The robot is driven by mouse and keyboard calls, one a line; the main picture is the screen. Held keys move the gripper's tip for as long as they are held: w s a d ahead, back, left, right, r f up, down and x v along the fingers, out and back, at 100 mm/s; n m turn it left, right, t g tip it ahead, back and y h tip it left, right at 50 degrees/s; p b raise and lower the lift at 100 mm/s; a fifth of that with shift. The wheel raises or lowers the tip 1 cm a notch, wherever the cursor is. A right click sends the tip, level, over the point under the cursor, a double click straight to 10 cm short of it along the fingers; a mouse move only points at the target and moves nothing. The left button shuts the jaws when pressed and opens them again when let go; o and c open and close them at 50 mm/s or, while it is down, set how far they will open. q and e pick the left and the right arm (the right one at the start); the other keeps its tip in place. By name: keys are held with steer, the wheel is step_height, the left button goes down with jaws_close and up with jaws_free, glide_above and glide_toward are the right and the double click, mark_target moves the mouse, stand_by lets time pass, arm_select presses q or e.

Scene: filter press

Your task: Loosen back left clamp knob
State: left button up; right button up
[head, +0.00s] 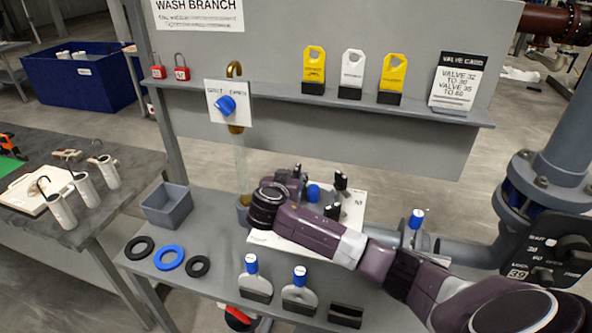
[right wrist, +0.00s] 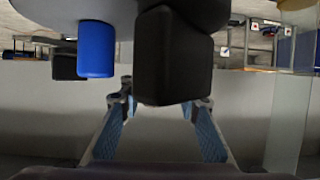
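My right gripper (right wrist: 164,100) is open, with its two blue-padded fingers apart. A black clamp knob (right wrist: 174,55) fills the space between and just above the fingertips in the right wrist view; I cannot tell whether they touch it. In the head view my right gripper (head: 291,181) is at the back left of the white plate (head: 351,207), largely hidden by my own arm. A blue cap (head: 313,193) stands beside it, with black clamp knobs (head: 340,181) at right. The blue cap also shows in the right wrist view (right wrist: 96,48). My left gripper is out of view.
A grey shelf (head: 420,112) with yellow and white tags crosses behind. A clear vertical tube (head: 240,160) stands close left of my gripper. A grey bin (head: 167,207) and rings (head: 169,257) lie left on the bench. A large pipe (head: 566,150) is at right.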

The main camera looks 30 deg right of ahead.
mark_target(295, 174)
steer(key=shift+p+x, duration=0.3)
steer(key=shift+x, duration=1.2)
jaws_close()
